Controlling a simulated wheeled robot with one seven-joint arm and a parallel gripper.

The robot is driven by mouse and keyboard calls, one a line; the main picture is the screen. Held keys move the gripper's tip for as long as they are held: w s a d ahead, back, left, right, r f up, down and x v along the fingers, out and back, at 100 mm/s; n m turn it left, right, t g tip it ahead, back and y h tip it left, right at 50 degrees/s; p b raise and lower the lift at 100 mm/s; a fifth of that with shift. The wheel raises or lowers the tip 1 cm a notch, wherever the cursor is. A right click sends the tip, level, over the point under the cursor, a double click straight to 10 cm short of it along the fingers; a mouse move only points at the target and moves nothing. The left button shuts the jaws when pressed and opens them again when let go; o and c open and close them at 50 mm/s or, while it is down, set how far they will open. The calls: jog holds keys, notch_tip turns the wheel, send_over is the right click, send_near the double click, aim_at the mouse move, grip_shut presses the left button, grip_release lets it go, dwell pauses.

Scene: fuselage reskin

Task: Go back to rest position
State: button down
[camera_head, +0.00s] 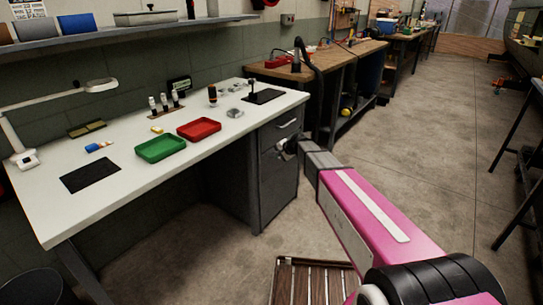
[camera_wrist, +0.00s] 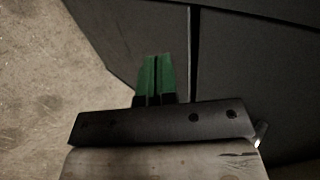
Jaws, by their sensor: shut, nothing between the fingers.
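My gripper (camera_wrist: 153,76) shows in the wrist view with its two green fingertips side by side, shut and empty. In the head view my pink arm reaches from the lower right toward the drawer cabinet (camera_head: 279,180) under the white workbench. The fingers cannot be made out clearly in that view. In the wrist view dark flat panels (camera_wrist: 255,60) fill the area beyond and right of the fingers, and bare concrete floor (camera_wrist: 45,80) lies on the left.
The white workbench (camera_head: 120,190) holds a green tray (camera_head: 161,148), a red tray (camera_head: 199,129), a lamp (camera_head: 100,86) and small items. A wooden slatted piece (camera_head: 310,282) is on the floor below my arm. The aisle floor (camera_head: 420,130) is clear.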

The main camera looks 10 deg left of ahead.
jog(key=v, duration=0.8)
jog(key=s+d+f+n+g+h, duration=0.2)
jog(key=s+d+f+n+h, duration=0.1)
jog(key=s+d, duration=0.9)
jog(key=s+d+f+n+g+h, duration=0.2)
jog(key=s+d+f+h, duration=0.3)
jog(key=s+d, duration=0.7)
jog(key=s+n, duration=0.1)
jog(key=s, duration=0.3)
jog(key=shift+s+d+g, duration=0.35)
jog(key=shift+g, duration=0.05)
